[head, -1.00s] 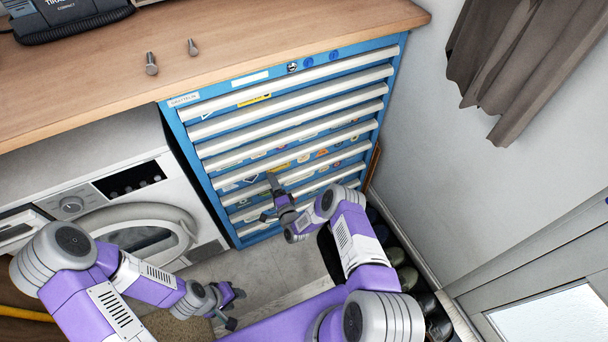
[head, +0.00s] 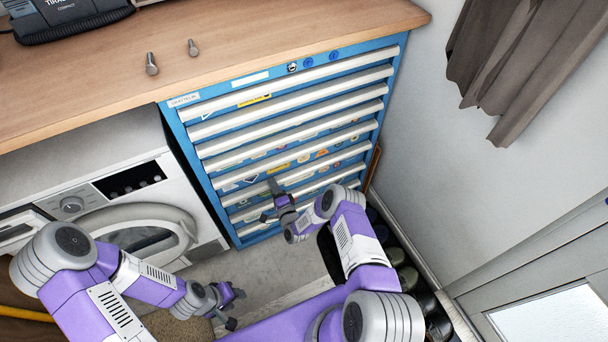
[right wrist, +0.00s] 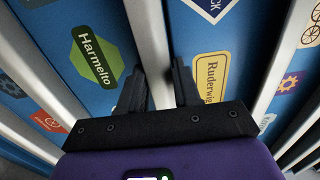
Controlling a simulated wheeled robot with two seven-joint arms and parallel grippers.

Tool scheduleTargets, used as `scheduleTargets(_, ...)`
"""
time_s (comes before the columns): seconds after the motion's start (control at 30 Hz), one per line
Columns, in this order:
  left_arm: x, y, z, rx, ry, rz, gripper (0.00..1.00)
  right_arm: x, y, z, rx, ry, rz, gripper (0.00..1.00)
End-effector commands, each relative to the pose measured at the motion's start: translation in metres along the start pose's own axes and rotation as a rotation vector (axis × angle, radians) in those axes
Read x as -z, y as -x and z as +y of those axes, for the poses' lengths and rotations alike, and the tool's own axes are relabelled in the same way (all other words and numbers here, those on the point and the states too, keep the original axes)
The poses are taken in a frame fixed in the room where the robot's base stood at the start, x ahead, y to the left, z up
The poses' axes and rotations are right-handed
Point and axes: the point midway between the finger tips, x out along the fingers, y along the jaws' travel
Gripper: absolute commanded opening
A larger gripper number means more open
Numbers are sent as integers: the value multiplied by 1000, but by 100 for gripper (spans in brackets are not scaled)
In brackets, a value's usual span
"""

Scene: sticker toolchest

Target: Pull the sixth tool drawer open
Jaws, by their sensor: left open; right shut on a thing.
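The blue tool chest (head: 345,53) stands under the wooden worktop, with a stack of drawers that have long pale handle rails and stickers. All drawers look flush. My right gripper (head: 270,196) is at the lower middle of the drawer fronts. In the right wrist view its two dark fingers (right wrist: 158,82) are closed on a pale handle rail (right wrist: 148,35), between the Harmelto and Ruderwig stickers. The rail looks like the sixth from the top (head: 240,194), though the arm partly hides it. My left gripper (head: 236,308) is open and empty, low above the floor.
A white washing machine (head: 110,188) stands left of the chest. Two bolts (head: 151,64) stand on the worktop (head: 260,35). A wall and a grey curtain (head: 520,60) are at the right. Shoes (head: 408,278) line the floor at the lower right.

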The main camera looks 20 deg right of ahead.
Motion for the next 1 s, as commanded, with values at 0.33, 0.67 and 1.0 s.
scheduleTargets(0.33, -1, 15, 6, 0, 0, 0, 43, 0, 29, -1, -4, -1, 0, 6)
scheduleTargets(0.67, -1, 26, 10, 0, 0, 0, 43, 0, 56, 0, -4, 0, 0, 6)
scheduleTargets(1.0, -2, 36, 13, 0, 0, 0, 43, 0, 83, 0, -5, 0, 0, 6)
